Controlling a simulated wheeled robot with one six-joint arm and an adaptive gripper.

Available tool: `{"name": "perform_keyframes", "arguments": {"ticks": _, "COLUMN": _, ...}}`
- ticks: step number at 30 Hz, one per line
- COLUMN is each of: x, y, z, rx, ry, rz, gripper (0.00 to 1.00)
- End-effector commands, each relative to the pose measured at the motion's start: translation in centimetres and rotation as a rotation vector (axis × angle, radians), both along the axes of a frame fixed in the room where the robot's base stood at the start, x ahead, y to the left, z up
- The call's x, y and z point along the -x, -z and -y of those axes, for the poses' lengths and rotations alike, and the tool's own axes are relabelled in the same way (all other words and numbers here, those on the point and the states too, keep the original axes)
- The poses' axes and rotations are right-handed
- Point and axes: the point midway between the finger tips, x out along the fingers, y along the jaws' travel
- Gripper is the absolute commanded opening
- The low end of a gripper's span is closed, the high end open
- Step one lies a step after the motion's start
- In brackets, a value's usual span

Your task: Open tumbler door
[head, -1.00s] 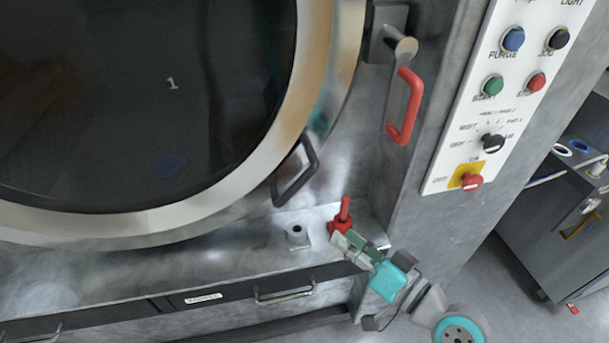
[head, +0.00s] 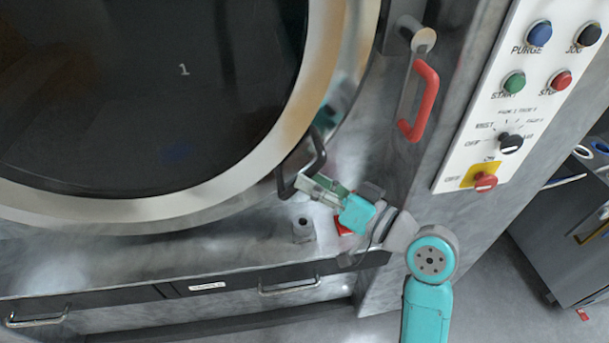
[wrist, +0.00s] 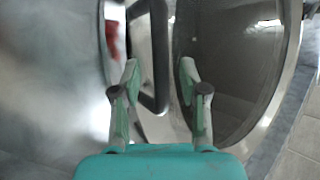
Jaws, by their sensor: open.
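The round tumbler door (head: 130,205) has a broad metal rim and dark glass marked "1", and it looks closed in the head view. A black bar handle (head: 318,158) sits at its lower right edge. My gripper (head: 308,183) is at the lower end of this handle, coming from the lower right. In the wrist view, my gripper (wrist: 158,78) is open. The door's glass (wrist: 225,60) fills the right of the wrist view.
A red handle (head: 426,100) on a metal latch is right of the door. The control panel (head: 500,110) with several buttons is further right. A small metal knob (head: 303,229) stands on the ledge below, and a red part (head: 343,226) is partly hidden behind my gripper.

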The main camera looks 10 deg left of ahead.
Motion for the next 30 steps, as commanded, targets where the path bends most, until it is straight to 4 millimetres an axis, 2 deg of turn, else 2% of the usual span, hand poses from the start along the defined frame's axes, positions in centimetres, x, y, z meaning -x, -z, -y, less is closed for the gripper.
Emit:
{"name": "perform_keyframes", "arguments": {"ticks": 6, "x": -1.2, "y": 0.0, "z": -1.9, "rx": 0.000, "ry": -0.001, "rz": 0.001, "gripper": 0.43}}
{"name": "perform_keyframes", "arguments": {"ticks": 17, "x": -1.5, "y": 0.0, "z": -2.3, "rx": 0.000, "ry": 0.001, "rz": 0.000, "gripper": 0.43}}
{"name": "perform_keyframes", "arguments": {"ticks": 18, "x": -1.5, "y": 0.0, "z": -2.2, "rx": 0.000, "ry": 0.001, "rz": 0.000, "gripper": 0.38}}
{"name": "perform_keyframes", "arguments": {"ticks": 23, "x": -1.5, "y": 0.0, "z": -2.2, "rx": 0.000, "ry": 0.001, "rz": 0.000, "gripper": 0.00}}
{"name": "perform_keyframes", "arguments": {"ticks": 30, "x": -1.5, "y": 0.0, "z": -2.2, "rx": 0.000, "ry": 0.001, "rz": 0.000, "gripper": 0.00}}
